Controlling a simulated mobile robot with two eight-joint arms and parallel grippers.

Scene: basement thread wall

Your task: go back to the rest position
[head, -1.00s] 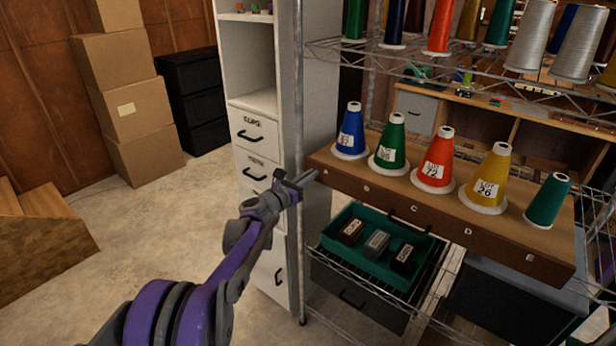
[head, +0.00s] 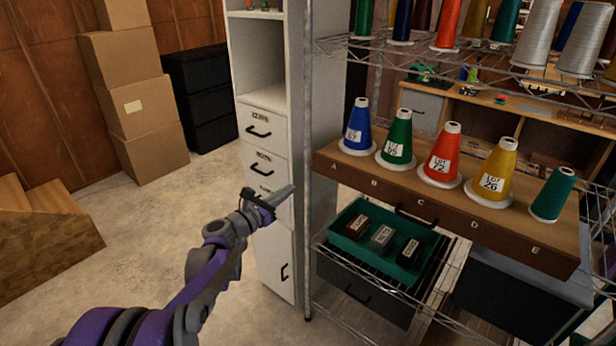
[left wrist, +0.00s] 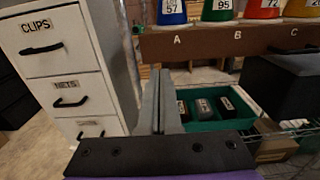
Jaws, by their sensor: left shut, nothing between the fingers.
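My left gripper (head: 284,193) is shut and empty. In the head view it is in the air in front of the white drawer cabinet (head: 266,124), left of the wooden shelf board (head: 400,203) marked A to E. In the left wrist view its closed fingers (left wrist: 161,100) point forward, between the cabinet (left wrist: 64,60) and the green tray (left wrist: 205,122). My right gripper is not in view.
The green tray (head: 345,213) below holds dark blocks. Boxes (head: 150,115) stand back left. Floor between is clear.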

